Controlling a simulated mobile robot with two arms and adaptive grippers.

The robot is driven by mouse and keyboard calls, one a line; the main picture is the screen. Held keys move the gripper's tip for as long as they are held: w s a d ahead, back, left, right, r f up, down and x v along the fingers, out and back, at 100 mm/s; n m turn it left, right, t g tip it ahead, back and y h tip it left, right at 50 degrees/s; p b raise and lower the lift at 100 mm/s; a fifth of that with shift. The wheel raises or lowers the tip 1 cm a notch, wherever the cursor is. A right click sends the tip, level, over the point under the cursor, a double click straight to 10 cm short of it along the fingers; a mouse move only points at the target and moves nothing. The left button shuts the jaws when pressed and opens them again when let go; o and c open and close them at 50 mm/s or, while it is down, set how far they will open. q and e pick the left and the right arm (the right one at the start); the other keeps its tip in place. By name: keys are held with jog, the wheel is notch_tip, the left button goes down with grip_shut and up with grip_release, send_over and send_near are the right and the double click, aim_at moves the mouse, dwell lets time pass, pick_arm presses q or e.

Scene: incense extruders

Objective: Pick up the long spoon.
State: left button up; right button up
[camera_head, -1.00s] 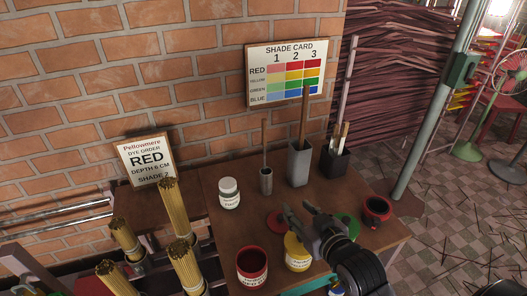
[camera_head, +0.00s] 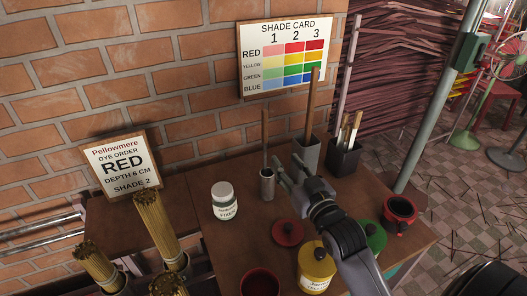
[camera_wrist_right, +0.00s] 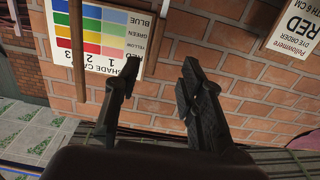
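No spoon bowl shows, so I cannot tell which handle is the long spoon. A thin wooden handle (camera_head: 265,138) stands upright in a small metal cup (camera_head: 267,186). A taller, thicker wooden handle (camera_head: 311,108) rises from a grey square holder (camera_head: 306,156). My right gripper (camera_head: 287,167) is open, just right of the metal cup and in front of the grey holder. My left gripper is not in view.
A black holder (camera_head: 344,160) with several short tools stands behind right on the brown table (camera_head: 240,240). Incense bundles (camera_head: 157,228) are at left.

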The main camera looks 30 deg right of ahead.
jog(key=p, duration=0.1)
send_near(266, 134)
jog(key=w, duration=0.5)
jog(key=shift+w, duration=0.55)
jog(key=w, duration=0.1)
jog(key=w+p, duration=0.1)
jog(key=w, duration=0.2)
jog(key=shift+w+d, duration=0.2)
jog(key=shift+d, duration=0.1)
jog(key=shift+c, duration=0.2)
grip_shut()
